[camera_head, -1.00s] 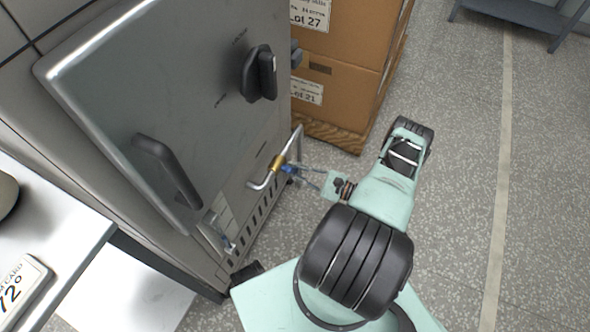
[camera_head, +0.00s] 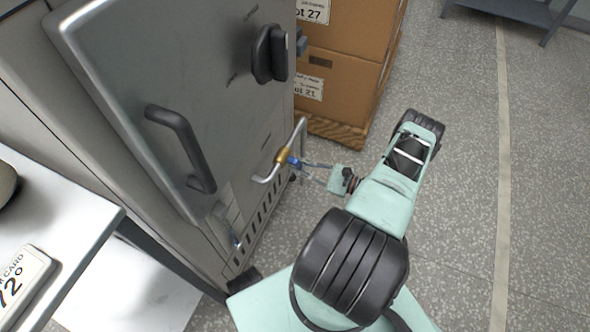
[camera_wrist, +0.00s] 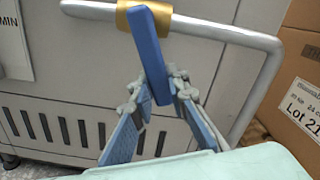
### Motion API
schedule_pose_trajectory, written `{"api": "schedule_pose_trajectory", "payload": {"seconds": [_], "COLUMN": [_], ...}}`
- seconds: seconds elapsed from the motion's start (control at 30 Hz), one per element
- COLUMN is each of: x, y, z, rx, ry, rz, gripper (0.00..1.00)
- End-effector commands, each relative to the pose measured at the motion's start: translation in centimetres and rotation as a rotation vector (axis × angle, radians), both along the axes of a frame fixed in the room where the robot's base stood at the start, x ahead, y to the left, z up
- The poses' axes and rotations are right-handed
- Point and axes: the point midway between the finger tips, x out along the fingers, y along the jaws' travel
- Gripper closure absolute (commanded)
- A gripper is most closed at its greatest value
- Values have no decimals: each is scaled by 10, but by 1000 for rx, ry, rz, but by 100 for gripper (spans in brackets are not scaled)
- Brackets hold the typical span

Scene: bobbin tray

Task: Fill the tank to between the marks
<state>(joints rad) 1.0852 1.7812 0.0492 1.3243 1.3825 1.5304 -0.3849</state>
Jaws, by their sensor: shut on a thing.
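A grey steel cabinet (camera_head: 110,105) has a bent pipe (camera_head: 264,179) low on its side, with a brass valve body (camera_head: 283,155) on it. In the wrist view, the pipe (camera_wrist: 215,29) runs across the top and bends down at the right. A blue valve lever (camera_wrist: 150,50) hangs from the brass collar (camera_wrist: 130,15), slightly tilted. My gripper (camera_wrist: 157,86) is shut on this lever, one finger on each side. A white label reading "MIN" (camera_wrist: 13,45) is at the left edge. The liquid level cannot be made out.
Cardboard boxes (camera_head: 350,62) stand on a wooden pallet behind the cabinet. The cabinet door has a black handle (camera_head: 180,145) and a dark knob (camera_head: 270,53). A white table (camera_head: 85,215) is at the left. Open speckled floor (camera_head: 460,200) lies to the right.

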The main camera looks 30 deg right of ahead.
Motion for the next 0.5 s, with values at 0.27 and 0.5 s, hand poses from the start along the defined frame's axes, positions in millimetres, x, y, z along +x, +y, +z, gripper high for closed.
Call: {"api": "schedule_pose_trajectory", "payload": {"seconds": [0.27, 0.5], "x": [-4, -10], "y": [-2, 5], "z": [-4, -7], "rx": [75, 188], "ry": [57, 146], "rz": [0, 0], "gripper": [100, 100]}}
